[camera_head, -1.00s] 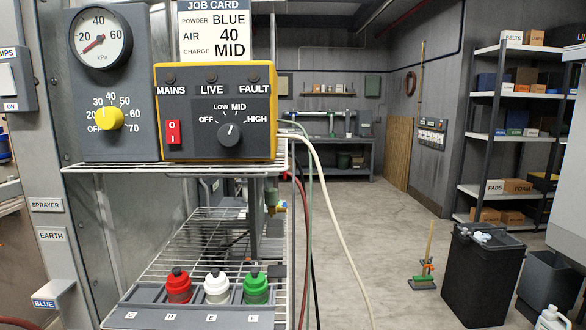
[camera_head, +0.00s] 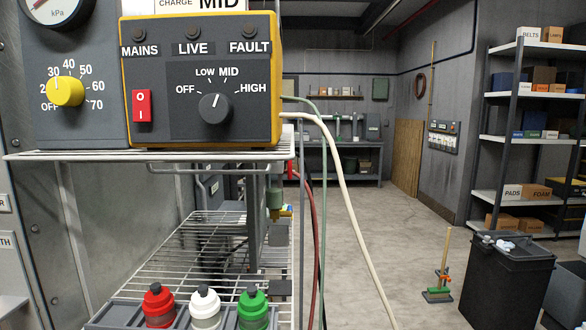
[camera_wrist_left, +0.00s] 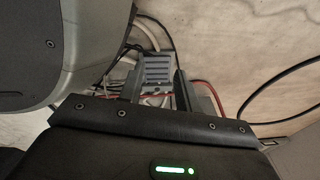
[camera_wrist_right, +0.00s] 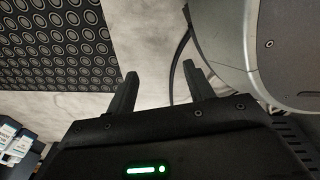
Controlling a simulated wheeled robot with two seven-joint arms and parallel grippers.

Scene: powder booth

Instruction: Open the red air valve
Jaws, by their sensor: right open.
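A small red part (camera_head: 291,172) shows at the right end of the upper wire shelf, where a red hose (camera_head: 309,215) hangs down. I cannot tell whether it is the air valve's handle or part of the hose. A green-bodied fitting with a brass end (camera_head: 275,204) hangs just below. Neither gripper shows in the head view. My left gripper (camera_wrist_left: 157,90) is open and empty in its wrist view, with a grey ribbed block and a red hose beyond the fingers. My right gripper (camera_wrist_right: 160,88) is open and empty over pale floor.
The yellow control box (camera_head: 205,80) and a yellow dial (camera_head: 65,91) sit above the wire shelf (camera_head: 150,155). Red, white and green bottles (camera_head: 205,308) stand below. A pale hose (camera_head: 345,215) hangs right of the shelf.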

